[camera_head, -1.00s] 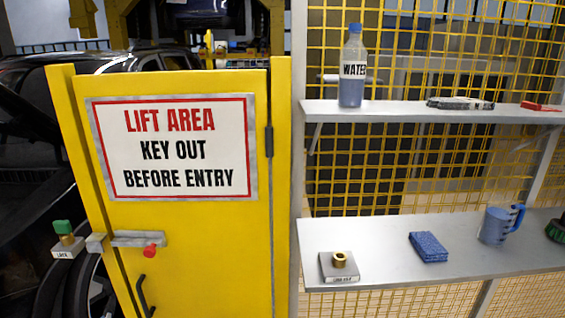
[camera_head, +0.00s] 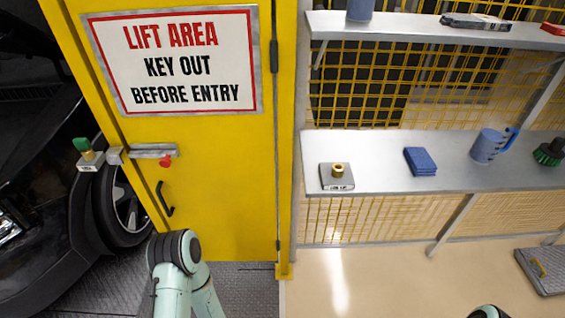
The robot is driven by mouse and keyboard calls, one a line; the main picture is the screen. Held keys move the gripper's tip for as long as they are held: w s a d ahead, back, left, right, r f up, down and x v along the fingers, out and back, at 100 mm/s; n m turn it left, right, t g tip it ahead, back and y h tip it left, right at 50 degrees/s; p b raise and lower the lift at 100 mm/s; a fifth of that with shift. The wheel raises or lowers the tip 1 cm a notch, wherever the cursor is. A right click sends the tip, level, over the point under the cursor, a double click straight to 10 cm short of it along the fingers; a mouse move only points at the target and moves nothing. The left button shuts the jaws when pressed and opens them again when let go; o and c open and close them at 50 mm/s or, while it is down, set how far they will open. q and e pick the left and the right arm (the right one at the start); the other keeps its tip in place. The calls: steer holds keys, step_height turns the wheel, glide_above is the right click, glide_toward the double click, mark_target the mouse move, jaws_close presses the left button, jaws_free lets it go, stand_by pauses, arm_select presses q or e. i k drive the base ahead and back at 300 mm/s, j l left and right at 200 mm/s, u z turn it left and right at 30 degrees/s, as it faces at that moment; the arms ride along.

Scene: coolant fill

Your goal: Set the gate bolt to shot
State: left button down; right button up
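The yellow gate (camera_head: 225,180) stands shut or nearly so, with a "LIFT AREA KEY OUT BEFORE ENTRY" sign (camera_head: 175,60). The gate bolt (camera_head: 150,149) is a grey horizontal bar on the gate's left side, with a red knob (camera_head: 165,161) hanging below its right part. A grey keeper block (camera_head: 115,155) sits on the post just left of it. I cannot tell whether the bar's end enters the keeper. Neither gripper is in view; only pale green and dark arm parts of mine show at the bottom edge.
A black handle (camera_head: 165,200) is below the bolt. A green-topped key lock block (camera_head: 88,155) is on the left. The lower shelf (camera_head: 380,180) holds a brass-socket block (camera_head: 337,177), a blue cloth (camera_head: 420,161), a blue jug (camera_head: 488,146) and a green brush (camera_head: 549,152). A dark car stands left.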

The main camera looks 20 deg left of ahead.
mark_target(165, 155)
steer(key=j+u, duration=0.1)
steer(key=u, duration=1.45)
steer(key=k+j, duration=0.05)
